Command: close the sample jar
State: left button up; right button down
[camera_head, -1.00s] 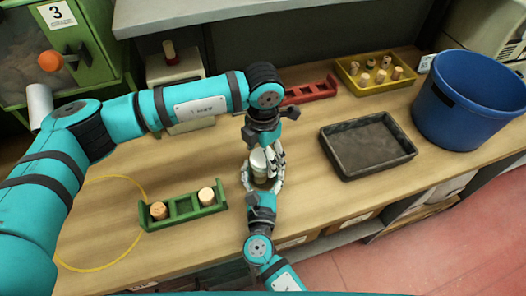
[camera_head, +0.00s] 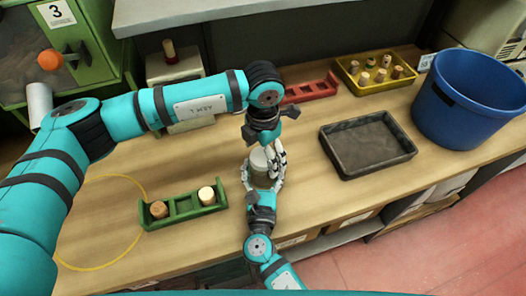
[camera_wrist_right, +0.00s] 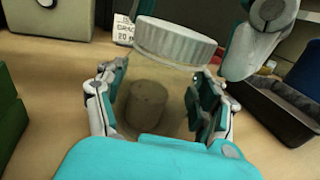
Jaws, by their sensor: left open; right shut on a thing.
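The sample jar (camera_wrist_right: 155,100) is clear and stands on the bench with a cork (camera_wrist_right: 146,102) inside. A white ribbed lid (camera_wrist_right: 175,41) sits on its mouth; I cannot tell how tightly. The lid also shows in the head view (camera_head: 259,160). My right gripper (camera_head: 262,184) comes from the near side and is shut around the jar body, with its fingers on both sides in the wrist view (camera_wrist_right: 160,105).
A green rack (camera_head: 183,211) with two corks stands left of the jar. A dark tray (camera_head: 366,146) lies to the right, near a blue bucket (camera_head: 470,100). A red rack (camera_head: 311,90) and a yellow tray (camera_head: 375,73) with several corks stand behind.

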pick_arm(q)
jog(key=shift+r, duration=0.1)
notch_tip(320, 180, up, 12)
dwell(0.5)
pick_arm(e)
jog(key=shift+c, duration=0.2)
grip_release()
jog(key=s, duration=1.2)
jog(key=shift+a, duration=0.15)
